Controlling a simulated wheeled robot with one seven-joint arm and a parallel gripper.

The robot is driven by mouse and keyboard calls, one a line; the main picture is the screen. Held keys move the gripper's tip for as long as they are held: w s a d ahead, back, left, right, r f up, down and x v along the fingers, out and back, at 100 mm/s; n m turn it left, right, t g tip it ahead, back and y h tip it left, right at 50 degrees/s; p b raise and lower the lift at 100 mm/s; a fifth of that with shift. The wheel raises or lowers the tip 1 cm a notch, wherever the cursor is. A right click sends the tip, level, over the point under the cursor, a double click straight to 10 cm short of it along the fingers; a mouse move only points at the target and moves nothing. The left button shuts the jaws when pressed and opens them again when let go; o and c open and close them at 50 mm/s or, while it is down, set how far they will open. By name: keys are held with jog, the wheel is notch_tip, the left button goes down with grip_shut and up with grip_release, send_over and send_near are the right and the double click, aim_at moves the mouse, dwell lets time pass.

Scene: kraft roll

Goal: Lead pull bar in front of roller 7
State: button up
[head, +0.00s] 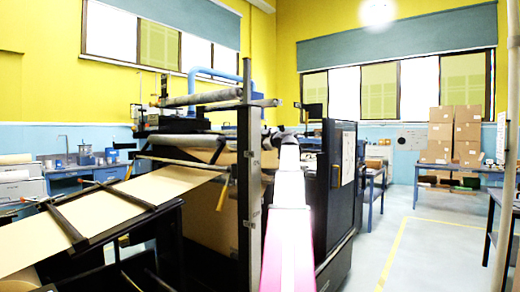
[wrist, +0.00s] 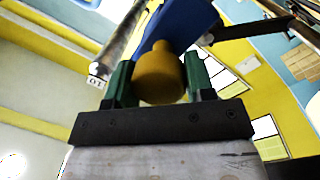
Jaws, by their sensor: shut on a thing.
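In the wrist view my gripper (wrist: 157,84) has its two green fingers closed on a rounded yellow-orange knob (wrist: 158,62). A broad blue part (wrist: 183,22) lies right behind the knob; I cannot tell whether it is joined to it or whether this is the pull bar. A grey roller (wrist: 122,42) with a white end tag, seemingly reading 10 or 01, runs beside the left finger. In the head view my arm reaches to the machine's grey post, and the gripper is too small and dark there to make out. Roller 7 cannot be picked out by number.
The machine carries grey rollers (head: 202,97) on its upper frame, and brown kraft paper (head: 115,205) slopes down left. The grey upright post (head: 249,190) stands left of my arm. A black cabinet (head: 337,190) stands close on the right. The floor (head: 425,240) farther right is clear.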

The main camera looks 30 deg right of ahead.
notch_tip(320, 180, up, 24)
jog(key=shift+a+f, duration=0.2)
jog(key=shift+a, duration=0.1)
dwell(0.6)
jog(key=shift+s, duration=0.1)
jog(key=shift+r, duration=0.1)
dwell(0.4)
